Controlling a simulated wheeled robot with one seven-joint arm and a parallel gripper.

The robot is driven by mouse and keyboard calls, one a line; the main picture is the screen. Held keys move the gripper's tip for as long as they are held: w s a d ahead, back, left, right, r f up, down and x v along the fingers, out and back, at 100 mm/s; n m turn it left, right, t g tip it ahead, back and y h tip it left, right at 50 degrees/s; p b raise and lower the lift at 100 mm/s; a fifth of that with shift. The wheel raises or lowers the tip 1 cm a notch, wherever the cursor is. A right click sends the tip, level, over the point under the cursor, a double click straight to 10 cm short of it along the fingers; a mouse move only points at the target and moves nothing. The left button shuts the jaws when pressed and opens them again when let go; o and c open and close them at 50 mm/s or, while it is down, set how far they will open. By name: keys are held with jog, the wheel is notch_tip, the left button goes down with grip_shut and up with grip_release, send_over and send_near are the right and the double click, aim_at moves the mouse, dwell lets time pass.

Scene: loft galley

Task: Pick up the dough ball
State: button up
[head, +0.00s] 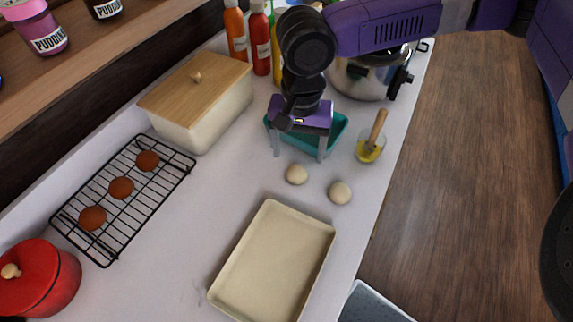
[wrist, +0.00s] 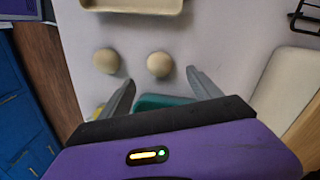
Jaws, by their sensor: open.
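Two pale dough balls lie on the light counter. One dough ball (head: 297,174) is just in front of my gripper in the head view; the other dough ball (head: 340,192) is a little to its right and nearer the camera. My gripper (head: 299,158) is open and empty, fingers pointing down, above the counter near the teal tray. In the wrist view, the nearer-to-centre ball (wrist: 160,64) lies beyond and between the fingertips (wrist: 160,78), and the other ball (wrist: 106,60) lies to the left. The fingers appear apart from both balls.
A cream baking tray (head: 272,262) lies in front of the balls. A teal tray (head: 338,128) sits partly behind my gripper. A glass with a brush (head: 370,148), a steel pot (head: 366,76), a wooden-lidded bin (head: 205,108) and a cooling rack (head: 116,190) stand around.

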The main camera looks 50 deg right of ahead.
aim_at(297, 170)
notch_tip(297, 170, down, 7)
jog(key=shift+f+p, duration=0.15)
jog(key=shift+p, duration=0.45)
jog(key=shift+c, duration=0.4)
jog(key=c, duration=1.4)
jog(key=shift+o, duration=0.2)
